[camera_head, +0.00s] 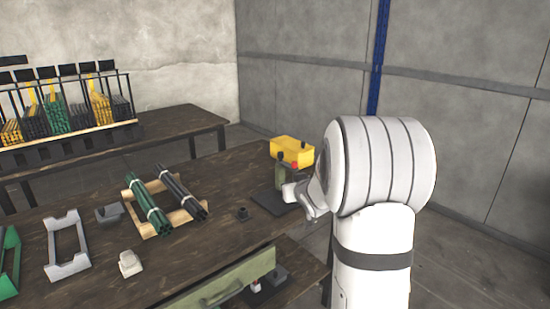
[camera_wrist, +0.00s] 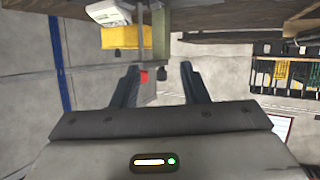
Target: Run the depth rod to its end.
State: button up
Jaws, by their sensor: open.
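The press (camera_head: 292,152) has a yellow head on a green post, over a dark base at the table's right end. A red knob (camera_head: 294,165) and dark knobs show on its head. In the wrist view, which is upside down, the yellow head (camera_wrist: 126,37), red knob (camera_wrist: 145,76) and a dark knob (camera_wrist: 161,72) appear. My gripper (camera_wrist: 160,67) is open and empty, its dark fingers pointing toward the press. The red and dark knobs appear between the fingers, but I cannot tell how far off. I cannot single out the depth rod. My white arm hides part of the press's right side in the head view.
Green and dark rod bundles lie on a wooden cradle (camera_head: 136,213). A small dark part (camera_head: 242,214), a pale block (camera_head: 130,264) and a grey tray (camera_head: 84,261) stand on the table. A green panel (camera_head: 225,285) is at the front. A rack (camera_head: 75,137) stands behind.

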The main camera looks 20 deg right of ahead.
aim_at(296, 166)
jog(key=w+d+t, duration=0.1)
jog(key=w+d+t+y, duration=0.1)
jog(key=w+d, duration=0.1)
jog(key=w+d+r+n+t+y+p, duration=0.1)
jog(key=shift+w+d+t, duration=0.25)
jog(key=shift+w+t, duration=0.05)
jog(key=shift+w+d+t+y, duration=0.3)
jog(key=shift+t+y, duration=0.1)
jog(key=shift+n, duration=0.3)
jog(key=w, duration=0.7)
jog(key=shift+w+a, duration=0.35)
jog(key=shift+a, duration=0.05)
grip_shut()
jog(key=shift+r, duration=0.1)
